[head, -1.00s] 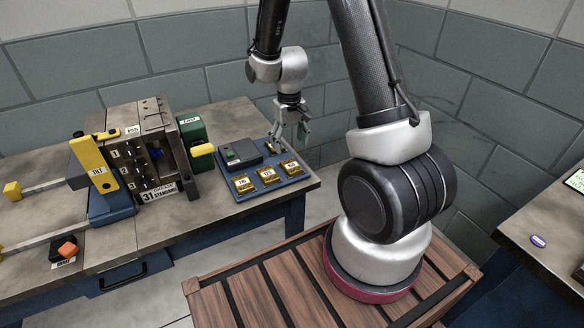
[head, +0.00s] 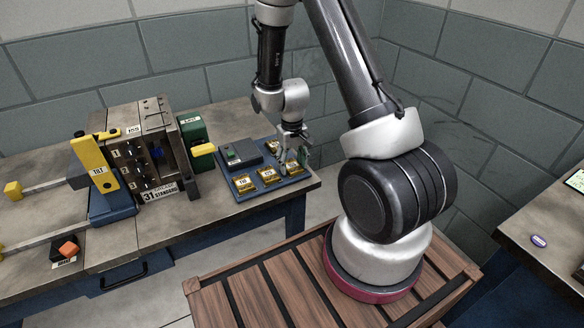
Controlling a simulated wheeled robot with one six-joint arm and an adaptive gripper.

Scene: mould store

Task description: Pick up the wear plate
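Several small gold plates with white labels lie in a row on a blue tray (head: 246,195) near the right end of the bench. The left plate (head: 243,184) and the middle plate (head: 268,175) show clearly. The right plate (head: 291,167) is partly hidden by my gripper. I cannot tell from the labels which one is the wear plate. My gripper (head: 298,158) points down at the tray's right end, over or just beside the right plate. Its fingers are small and overlap the plate in this view, so I cannot tell whether they touch it.
A mould block marked 31 STANDARD (head: 160,192) and a green unit (head: 193,130) stand to the left. A second table (head: 545,225) is at the right.

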